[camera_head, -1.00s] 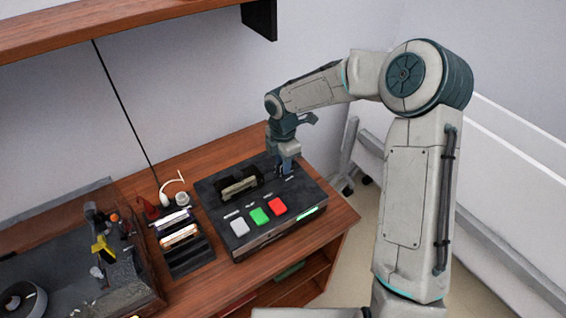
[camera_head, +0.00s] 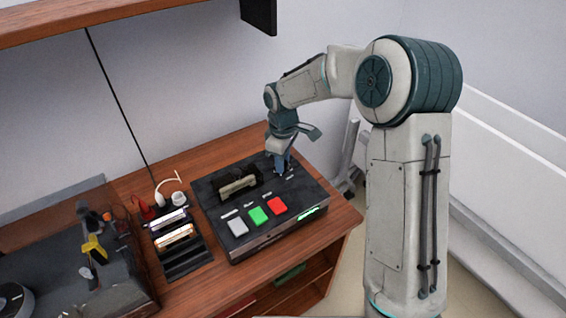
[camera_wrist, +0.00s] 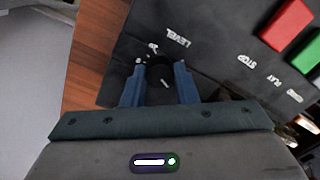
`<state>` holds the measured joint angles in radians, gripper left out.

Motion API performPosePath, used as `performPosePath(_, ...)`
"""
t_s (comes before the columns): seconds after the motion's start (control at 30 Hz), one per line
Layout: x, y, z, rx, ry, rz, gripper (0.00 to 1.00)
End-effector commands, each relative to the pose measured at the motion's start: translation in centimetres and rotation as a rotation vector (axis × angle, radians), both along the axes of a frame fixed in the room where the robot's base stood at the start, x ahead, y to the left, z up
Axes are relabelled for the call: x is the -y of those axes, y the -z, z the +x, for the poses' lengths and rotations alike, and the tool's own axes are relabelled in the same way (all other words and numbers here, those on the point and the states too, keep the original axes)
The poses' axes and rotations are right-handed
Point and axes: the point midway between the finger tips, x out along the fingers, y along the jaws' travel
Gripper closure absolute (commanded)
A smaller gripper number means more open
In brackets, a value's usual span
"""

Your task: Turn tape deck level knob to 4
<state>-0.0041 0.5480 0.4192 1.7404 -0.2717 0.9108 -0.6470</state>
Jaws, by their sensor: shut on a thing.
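The tape deck (camera_head: 238,185) is a dark box on the wooden desk, with grey, green and red buttons along its front. In the wrist view its level knob (camera_wrist: 160,70) is a small dark round knob beside the LEVEL label (camera_wrist: 178,38). My gripper (camera_head: 281,168) points down at the back right of the deck top. In the wrist view its two blue fingers (camera_wrist: 160,84) stand on either side of the knob and are shut on it. The scale marks around the knob are partly hidden and too small to read.
A rack of cassettes (camera_head: 188,265) stands left of the deck. A turntable under a clear cover (camera_head: 65,245) is further left. A red plug and a white cable lie behind the rack. A shelf (camera_head: 100,22) hangs above. The wooden desk's right edge (camera_head: 345,212) is close to the deck.

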Motion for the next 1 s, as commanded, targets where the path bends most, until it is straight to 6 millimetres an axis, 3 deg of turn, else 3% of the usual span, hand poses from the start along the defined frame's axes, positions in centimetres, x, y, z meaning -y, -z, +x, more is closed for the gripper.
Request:
performPosePath(0.5, -0.10, 0.04, 0.05, 0.003, 0.446, 0.002, 0.96)
performPosePath(1.0, -0.06, -0.06, 0.04, 0.002, 0.634, 0.001, 0.96)
